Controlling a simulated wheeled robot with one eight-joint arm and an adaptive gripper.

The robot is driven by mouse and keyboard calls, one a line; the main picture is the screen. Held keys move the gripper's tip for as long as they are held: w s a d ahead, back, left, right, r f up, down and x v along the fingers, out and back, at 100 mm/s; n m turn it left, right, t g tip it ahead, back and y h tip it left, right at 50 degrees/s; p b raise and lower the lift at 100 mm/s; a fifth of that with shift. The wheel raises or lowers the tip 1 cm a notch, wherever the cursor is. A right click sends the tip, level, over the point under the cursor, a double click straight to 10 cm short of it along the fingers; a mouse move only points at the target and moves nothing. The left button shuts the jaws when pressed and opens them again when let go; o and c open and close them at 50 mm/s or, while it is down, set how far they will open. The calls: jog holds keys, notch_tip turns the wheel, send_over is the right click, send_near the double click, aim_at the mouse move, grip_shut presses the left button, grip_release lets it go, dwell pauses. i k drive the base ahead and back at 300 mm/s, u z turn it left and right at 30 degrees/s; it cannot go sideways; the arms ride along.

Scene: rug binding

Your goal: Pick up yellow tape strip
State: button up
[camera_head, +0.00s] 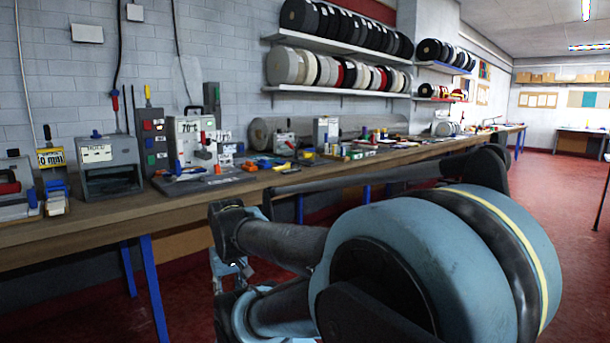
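I cannot pick out a yellow tape strip for certain. On the long wooden workbench (75,241), small yellow pieces lie among the tools and are too small to identify. A yellow label reading like "mm" (50,157) is on a small device at the bench's left end. Large blue-grey and black links of my arm fill the lower right and hide part of the bench front and floor. The thin yellow band there is on my own arm. I see no gripper fingertips.
A grey boxy device (110,170) and a white machine on a dark base (190,140) stand on the bench. Shelves (335,90) above hold many rolls of binding. Blue legs (152,275) support the bench. Red floor (565,200) is open to the right.

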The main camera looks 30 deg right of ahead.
aim_at(287, 166)
jog(key=z, duration=0.45)
jog(key=k, duration=0.95)
jog(key=z, duration=0.6)
jog(key=i, duration=2)
jog(key=u, duration=1.05)
jog(key=i, duration=0.45)
jog(key=u, duration=0.3)
